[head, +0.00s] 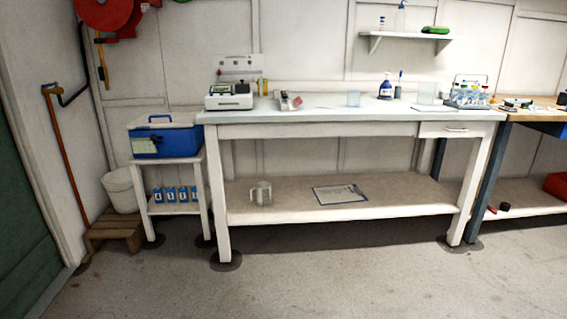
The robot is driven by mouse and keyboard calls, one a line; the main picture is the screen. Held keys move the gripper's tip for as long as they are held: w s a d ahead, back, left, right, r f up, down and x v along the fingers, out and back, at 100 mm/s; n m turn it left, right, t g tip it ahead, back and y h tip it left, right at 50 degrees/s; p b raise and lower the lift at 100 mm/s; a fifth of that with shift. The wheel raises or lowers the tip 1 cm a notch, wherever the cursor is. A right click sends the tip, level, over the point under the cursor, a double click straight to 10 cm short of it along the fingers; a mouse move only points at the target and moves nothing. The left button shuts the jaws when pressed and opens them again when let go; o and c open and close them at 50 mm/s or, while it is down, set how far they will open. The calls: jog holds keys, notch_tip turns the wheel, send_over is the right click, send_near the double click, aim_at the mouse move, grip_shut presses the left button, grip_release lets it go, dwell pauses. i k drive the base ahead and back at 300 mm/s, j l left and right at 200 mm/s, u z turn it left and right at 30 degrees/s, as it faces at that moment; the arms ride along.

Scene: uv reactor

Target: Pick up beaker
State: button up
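A small clear beaker-like vessel (353,99) stands upright on the white bench top (320,114), right of the middle. A larger clear vessel (427,93) stands further right on the same bench; I cannot tell its exact kind. A clear jug or beaker with a handle (261,193) stands on the bench's lower shelf (400,190), toward the left. My gripper is not in view, and nothing in view touches these vessels.
A white instrument (229,97) stands at the bench's left and a bottle rack (468,95) at its right. A blue bottle (385,88) stands between the clear vessels. A blue cooler (164,137) sits on a side stand. The floor (330,280) in front is clear.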

aim_at(353, 94)
jog(key=i+z, duration=0.2)
jog(key=i, duration=0.55)
jog(key=i+j+z, duration=0.2)
jog(key=i, duration=0.5)
jog(key=i+z, duration=0.3)
jog(key=i, duration=0.2)
jog(key=i+z, duration=0.3)
jog(key=i, duration=0.2)
jog(key=i+j+z, duration=0.15)
jog(key=i+z, duration=0.2)
jog(key=i, duration=0.15)
jog(key=i+j+z, duration=0.3)
jog(key=i, duration=0.15)
